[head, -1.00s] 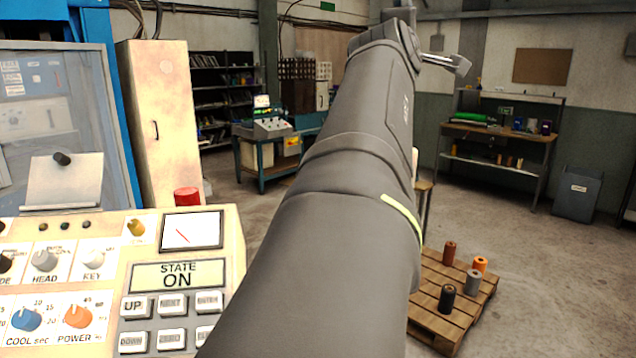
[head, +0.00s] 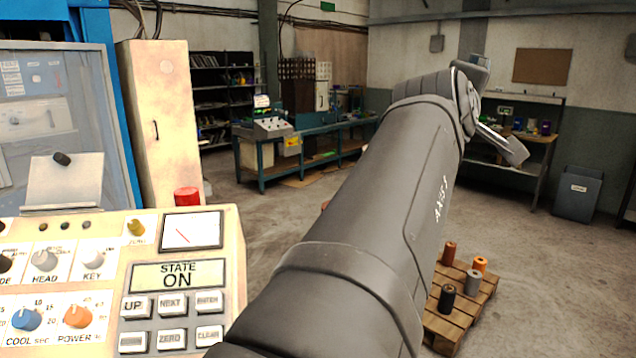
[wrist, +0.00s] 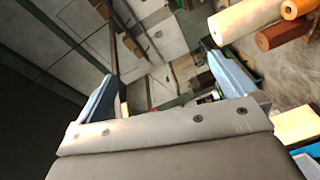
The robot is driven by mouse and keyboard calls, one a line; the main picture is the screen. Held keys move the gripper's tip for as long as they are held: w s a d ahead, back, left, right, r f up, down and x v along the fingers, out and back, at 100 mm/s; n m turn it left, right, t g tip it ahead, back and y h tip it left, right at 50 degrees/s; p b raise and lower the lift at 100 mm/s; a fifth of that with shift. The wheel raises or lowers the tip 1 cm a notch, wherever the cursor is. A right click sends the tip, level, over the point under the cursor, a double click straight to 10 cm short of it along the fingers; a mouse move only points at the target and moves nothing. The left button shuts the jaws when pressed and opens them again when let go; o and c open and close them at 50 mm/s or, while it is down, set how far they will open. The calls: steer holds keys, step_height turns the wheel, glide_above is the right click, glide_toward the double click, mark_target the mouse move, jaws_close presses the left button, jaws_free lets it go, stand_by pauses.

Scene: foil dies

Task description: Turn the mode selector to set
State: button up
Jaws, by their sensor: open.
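The control panel (head: 222,300) fills the lower left of the head view. At its left edge a black knob (head: 4,265), its label cut to "DE", is only partly in the picture. This looks like the mode selector, and its setting cannot be read. The panel display (head: 178,276) reads "STATE ON". My gripper (wrist: 160,66) is open in the wrist view, its two bluish fingers wide apart with nothing between them. In the head view my arm reaches up and right, far from the knob.
HEAD (head: 43,259), KEY (head: 93,258), COOL (head: 27,318) and POWER (head: 77,315) knobs crowd the panel. A red button (head: 187,196) stands up behind it. A pallet (head: 445,325) with several rolls lies right of my arm. Open floor lies beyond.

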steer(key=shift+s+f, duration=0.2)
steer(key=shift+f, duration=0.25)
